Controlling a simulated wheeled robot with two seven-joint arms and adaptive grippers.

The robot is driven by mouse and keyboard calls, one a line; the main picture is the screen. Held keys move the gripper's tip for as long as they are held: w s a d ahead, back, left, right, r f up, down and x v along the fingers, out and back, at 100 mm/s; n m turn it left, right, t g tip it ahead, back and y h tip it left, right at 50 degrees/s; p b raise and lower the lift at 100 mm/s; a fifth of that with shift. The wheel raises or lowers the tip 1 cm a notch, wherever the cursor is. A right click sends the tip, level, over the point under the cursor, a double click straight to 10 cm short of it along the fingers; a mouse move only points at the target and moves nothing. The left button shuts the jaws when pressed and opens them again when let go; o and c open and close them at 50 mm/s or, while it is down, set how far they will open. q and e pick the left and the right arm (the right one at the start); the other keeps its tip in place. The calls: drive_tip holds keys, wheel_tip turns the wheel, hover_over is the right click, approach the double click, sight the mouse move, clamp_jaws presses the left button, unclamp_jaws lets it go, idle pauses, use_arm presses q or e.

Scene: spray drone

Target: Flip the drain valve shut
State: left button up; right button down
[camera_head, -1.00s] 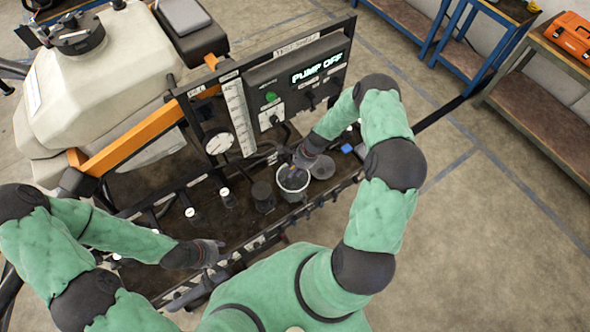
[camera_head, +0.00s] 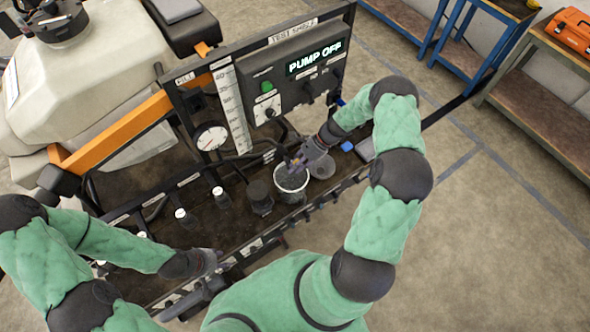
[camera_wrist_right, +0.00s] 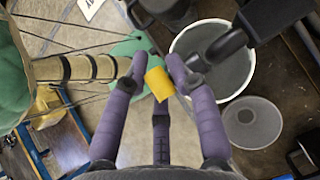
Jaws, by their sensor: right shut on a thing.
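The yellow drain valve lever (camera_wrist_right: 159,84) sits between the purple fingers of my right gripper (camera_wrist_right: 152,72) in the right wrist view. The fingers are shut on it. In the head view my right gripper (camera_head: 298,163) is over the rear rim of a white bucket (camera_head: 291,186), under the test panel; the lever is too small to make out there. A dark pipe elbow (camera_wrist_right: 226,45) reaches over the bucket in the wrist view. My left gripper (camera_head: 212,260) hangs near the bench's front edge at left, away from the valve; its fingers are not clear.
The panel (camera_head: 296,70) reads PUMP OFF. A dark jar (camera_head: 260,195) stands left of the bucket, and a round grey sieve or lid (camera_head: 321,165) lies right of it. A gauge (camera_head: 211,137) and several white-capped fittings are further left. Open floor lies at right.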

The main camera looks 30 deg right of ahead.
drive_tip(key=shift+w+d+r, duration=0.15)
drive_tip(key=shift+w+d, duration=0.1)
drive_tip(key=shift+d, duration=0.1)
drive_tip(key=c, duration=1.3)
unclamp_jaws()
drive_tip(key=shift+o, duration=0.6)
drive_tip(key=shift+d, duration=0.1)
drive_tip(key=v, duration=1.1)
drive_tip(key=shift+s+d+r, duration=0.2)
drive_tip(key=shift+s+d, duration=0.05)
